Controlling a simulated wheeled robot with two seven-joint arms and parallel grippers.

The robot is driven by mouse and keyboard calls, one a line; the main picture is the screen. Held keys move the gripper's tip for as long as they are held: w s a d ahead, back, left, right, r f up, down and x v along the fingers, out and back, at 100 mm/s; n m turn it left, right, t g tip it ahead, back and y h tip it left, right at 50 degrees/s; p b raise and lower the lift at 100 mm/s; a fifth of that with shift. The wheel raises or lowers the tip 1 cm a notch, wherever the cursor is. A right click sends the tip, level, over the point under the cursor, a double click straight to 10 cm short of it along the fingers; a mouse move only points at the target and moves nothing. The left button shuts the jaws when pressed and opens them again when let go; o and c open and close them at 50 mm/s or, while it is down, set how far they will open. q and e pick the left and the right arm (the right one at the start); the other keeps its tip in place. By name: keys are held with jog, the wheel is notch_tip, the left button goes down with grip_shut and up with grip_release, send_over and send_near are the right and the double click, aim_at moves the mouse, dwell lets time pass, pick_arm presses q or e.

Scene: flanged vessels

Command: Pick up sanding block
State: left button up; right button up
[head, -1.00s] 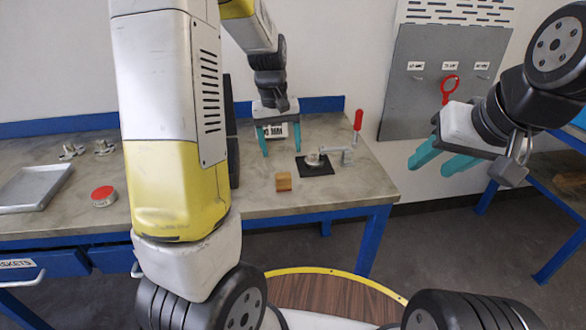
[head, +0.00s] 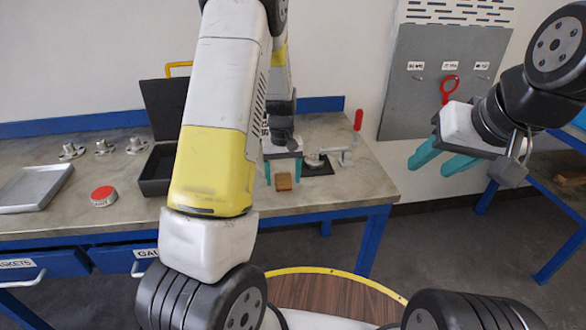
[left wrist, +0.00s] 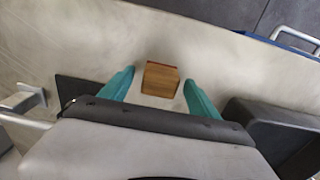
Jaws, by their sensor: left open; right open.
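The sanding block (head: 284,182) is a small brown wooden block with a thin reddish edge. It sits on the workbench near its front edge. In the left wrist view the block (left wrist: 160,80) lies between the two teal fingers of my left gripper (left wrist: 158,88), with a gap on each side. My left gripper (head: 283,170) is open above and around the block in the head view; its exact height is hard to tell. My right gripper (head: 444,163) is open and empty, in the air right of the bench.
An open black case (head: 155,172), a red-topped tin (head: 103,196), a grey tray (head: 36,187) and several metal flanged fittings (head: 103,147) are further left.

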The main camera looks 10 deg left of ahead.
aim_at(283, 175)
pick_arm(q)
jog(key=c, duration=1.5)
jog(key=shift+r, duration=0.1)
jog(key=shift+r, duration=0.2)
notch_tip(283, 175, up, 3)
jog(key=s+d, duration=0.1)
jog(key=s, duration=0.4)
jog(key=s+d+r, duration=0.1)
jog(key=s+d, duration=0.1)
jog(key=s, duration=0.3)
jog(key=s+d, duration=0.1)
jog(key=s, duration=0.4)
jog(key=shift+s+d+r, duration=0.2)
jog(key=shift+d, duration=0.15)
